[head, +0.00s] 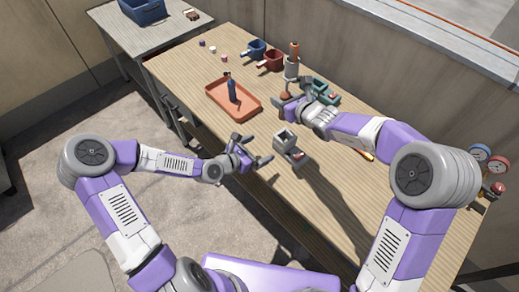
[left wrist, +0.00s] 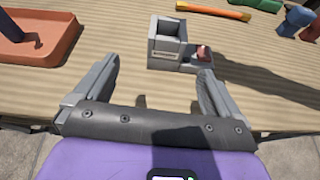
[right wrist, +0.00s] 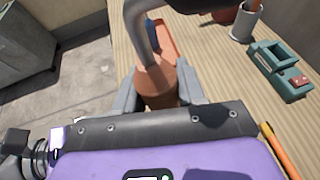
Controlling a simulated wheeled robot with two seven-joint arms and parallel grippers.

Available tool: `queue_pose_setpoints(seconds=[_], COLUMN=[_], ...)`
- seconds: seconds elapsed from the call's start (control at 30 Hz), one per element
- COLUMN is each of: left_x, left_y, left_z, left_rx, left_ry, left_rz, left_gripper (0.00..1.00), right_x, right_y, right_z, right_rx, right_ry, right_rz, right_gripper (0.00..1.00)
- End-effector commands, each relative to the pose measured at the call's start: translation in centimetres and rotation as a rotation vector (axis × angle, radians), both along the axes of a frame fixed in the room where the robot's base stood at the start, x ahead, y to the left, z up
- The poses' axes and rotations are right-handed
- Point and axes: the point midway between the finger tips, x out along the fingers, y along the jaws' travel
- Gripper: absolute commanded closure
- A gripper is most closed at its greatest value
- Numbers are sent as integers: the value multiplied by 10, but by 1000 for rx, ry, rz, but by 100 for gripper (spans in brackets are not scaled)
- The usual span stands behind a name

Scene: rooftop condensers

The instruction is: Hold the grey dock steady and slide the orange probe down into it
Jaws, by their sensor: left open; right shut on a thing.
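The grey dock (head: 285,143), a box with an open top and a low step bearing a red part, stands on the wooden table. It also shows in the left wrist view (left wrist: 168,45), beyond the fingertips. My left gripper (head: 251,160) is open and empty, just left of the dock, apart from it. My right gripper (head: 292,100) is shut on the orange probe, a brownish-orange cylinder (right wrist: 156,88) with a grey curved part rising from it. The probe is held behind the dock, away from it; its lower end is hidden in the right wrist view.
An orange tray (head: 222,107) holding a dark blue upright object lies left of the right gripper. A teal dock-like block (head: 325,92) and a grey cup (head: 291,70) with an orange-topped item stand near it. Blue and red cups stand farther back. Gauges (head: 488,162) are at the right edge.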

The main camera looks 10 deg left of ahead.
Motion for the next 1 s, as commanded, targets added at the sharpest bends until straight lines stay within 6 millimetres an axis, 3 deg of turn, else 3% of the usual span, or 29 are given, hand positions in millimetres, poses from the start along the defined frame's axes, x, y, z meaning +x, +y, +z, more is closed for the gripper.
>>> queue_pose_setpoints(seconds=[0.17, 0.7, 1.0], left_x=[-1, 65, 82], left_y=[-12, -64, -76], left_z=[2, -33, -43], left_rx=[-56, -52, -52], left_ry=[31, 28, 29], left_rz=[2, 3, 4], left_gripper=[2, 2, 2], right_x=[0, 0, 0], right_y=[0, 0, 0], right_z=[1, 1, 1], right_rx=[1, 1, 1], right_ry=[-1, -1, -1], right_rz=[0, 0, 0], right_gripper=[99, 99, 99])
